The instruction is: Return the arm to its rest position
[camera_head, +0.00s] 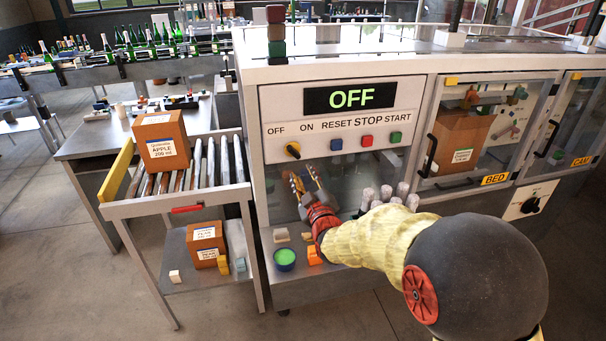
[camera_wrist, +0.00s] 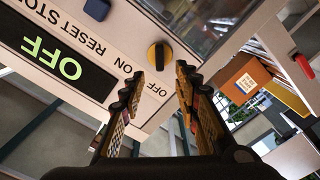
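My gripper (camera_head: 303,186) is raised in front of the machine's control panel (camera_head: 278,112), below the yellow rotary knob (camera_head: 292,150). In the wrist view my gripper (camera_wrist: 158,80) has its two fingers apart with nothing between them. The knob (camera_wrist: 158,55) shows just beyond the fingertips, with a visible gap to them in the picture; whether they touch it I cannot tell. The panel display (camera_head: 350,97) reads OFF. My arm reaches in from the lower right, bent at a large dark joint.
A roller conveyor (camera_head: 122,208) with a cardboard box (camera_head: 161,140) stands left of the machine. A second box (camera_head: 206,244) sits on its lower shelf. Several pale cylinders (camera_head: 387,194) stand beside my forearm.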

